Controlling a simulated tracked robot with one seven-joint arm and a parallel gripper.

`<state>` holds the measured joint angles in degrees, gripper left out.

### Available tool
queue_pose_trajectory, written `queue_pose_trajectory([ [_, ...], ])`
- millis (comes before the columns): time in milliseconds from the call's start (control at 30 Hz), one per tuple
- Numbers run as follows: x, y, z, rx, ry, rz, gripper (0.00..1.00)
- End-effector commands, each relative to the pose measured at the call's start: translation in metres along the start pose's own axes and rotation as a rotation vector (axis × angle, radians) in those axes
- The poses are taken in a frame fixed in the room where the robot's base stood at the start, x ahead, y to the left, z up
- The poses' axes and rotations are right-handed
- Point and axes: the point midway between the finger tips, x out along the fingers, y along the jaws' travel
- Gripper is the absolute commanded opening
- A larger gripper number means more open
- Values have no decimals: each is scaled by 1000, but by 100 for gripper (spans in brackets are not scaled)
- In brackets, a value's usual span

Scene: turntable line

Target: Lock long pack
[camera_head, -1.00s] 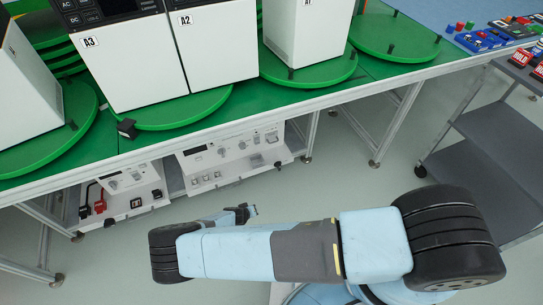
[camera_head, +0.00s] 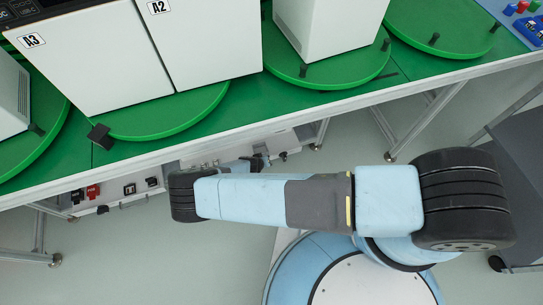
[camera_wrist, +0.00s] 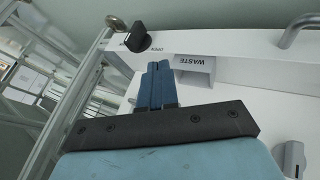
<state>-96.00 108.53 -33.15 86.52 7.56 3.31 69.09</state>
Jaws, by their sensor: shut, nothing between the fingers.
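My gripper's two blue fingers (camera_wrist: 161,82) are shut and empty in the wrist view, pointing at a white panel (camera_wrist: 245,42). A black knob (camera_wrist: 139,38) sits on this panel near its left end, beyond the fingertips and slightly left, apart from them. Small lettering that seems to read "OPEN" is beside it. In the head view my gripper (camera_head: 262,162) is small and partly hidden by my arm, near the white units under the table. I cannot tell which thing is the long pack.
White cabinets marked A3 (camera_head: 90,60) and A2 (camera_head: 205,40) stand on green turntables (camera_head: 165,125). A small black block (camera_head: 100,137) is at the table edge. A metal handle (camera_wrist: 300,28) and frame post (camera_wrist: 80,90) flank the panel. A grey cart (camera_head: 515,150) stands right.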

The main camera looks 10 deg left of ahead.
Motion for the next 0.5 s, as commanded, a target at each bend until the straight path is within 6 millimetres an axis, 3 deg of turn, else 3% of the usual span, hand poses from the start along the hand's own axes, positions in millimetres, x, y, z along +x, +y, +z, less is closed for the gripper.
queue_pose_trajectory([
  [500, 78, -2, 0, -4, 3, -2, 0],
])
